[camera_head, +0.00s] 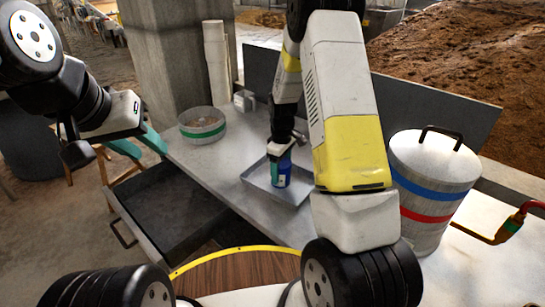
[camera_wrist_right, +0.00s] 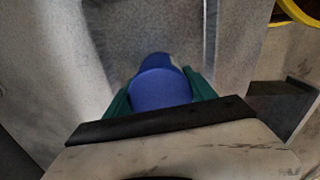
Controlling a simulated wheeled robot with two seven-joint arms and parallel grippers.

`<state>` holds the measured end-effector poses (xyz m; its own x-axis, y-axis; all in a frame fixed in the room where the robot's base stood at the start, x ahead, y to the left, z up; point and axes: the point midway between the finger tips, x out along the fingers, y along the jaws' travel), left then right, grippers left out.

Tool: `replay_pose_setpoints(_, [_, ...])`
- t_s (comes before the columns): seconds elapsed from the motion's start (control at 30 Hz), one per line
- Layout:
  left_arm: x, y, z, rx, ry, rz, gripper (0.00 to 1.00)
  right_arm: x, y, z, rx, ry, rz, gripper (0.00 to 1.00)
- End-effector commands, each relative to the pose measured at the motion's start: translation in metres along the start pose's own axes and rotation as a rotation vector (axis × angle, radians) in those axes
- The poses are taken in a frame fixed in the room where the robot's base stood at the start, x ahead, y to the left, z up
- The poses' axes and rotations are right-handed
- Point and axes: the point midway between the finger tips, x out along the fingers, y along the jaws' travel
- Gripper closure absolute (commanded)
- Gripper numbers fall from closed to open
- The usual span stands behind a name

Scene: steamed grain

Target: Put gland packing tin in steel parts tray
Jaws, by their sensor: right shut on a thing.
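The gland packing tin appears to be the blue cylinder (camera_head: 282,176), also seen from its blue end in the right wrist view (camera_wrist_right: 160,88). My right gripper (camera_head: 279,162) is shut on it, with green fingers on both sides. The tin is over the inside of the shallow steel parts tray (camera_head: 259,187). I cannot tell whether its underside touches the tray floor.
A round metal container with a green band (camera_head: 202,125) stands behind and left of the tray. A large lidded pot with blue and red bands (camera_head: 432,185) stands at the right, near a red-handled tool (camera_head: 510,226). An open dark drawer (camera_head: 170,215) juts out at front left.

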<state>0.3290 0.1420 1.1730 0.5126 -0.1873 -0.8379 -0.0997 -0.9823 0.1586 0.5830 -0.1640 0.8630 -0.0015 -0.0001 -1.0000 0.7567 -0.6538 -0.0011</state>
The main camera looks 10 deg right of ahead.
Motion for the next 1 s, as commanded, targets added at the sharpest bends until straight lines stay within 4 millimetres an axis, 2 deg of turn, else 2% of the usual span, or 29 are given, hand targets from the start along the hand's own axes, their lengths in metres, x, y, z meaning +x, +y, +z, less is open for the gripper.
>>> replay_pose_setpoints(0.27, [0.000,0.000,0.000,0.000,0.000,0.000,0.64,0.001,0.000,0.000,-0.001,0.001,0.001,0.92])
replay_pose_setpoints(0.3, [0.000,0.000,0.000,0.000,0.000,0.000,0.64,0.002,0.000,0.000,-0.001,0.001,0.000,0.34])
replay_pose_setpoints(0.4, [0.000,0.000,0.000,0.000,0.000,0.000,0.64,0.002,0.000,0.000,-0.001,0.001,0.001,0.14])
replay_pose_setpoints(0.77, [0.000,0.000,0.000,0.000,0.000,0.000,0.64,-0.001,0.000,-0.001,0.000,0.002,0.002,0.14])
replay_pose_setpoints(0.87, [0.000,0.000,0.000,0.000,0.000,0.000,0.64,-0.011,0.001,-0.001,0.000,0.004,0.003,0.14])
replay_pose_setpoints(1.0, [0.000,0.000,0.000,0.000,0.000,0.000,0.64,-0.037,0.001,-0.002,-0.001,0.006,0.005,0.14])
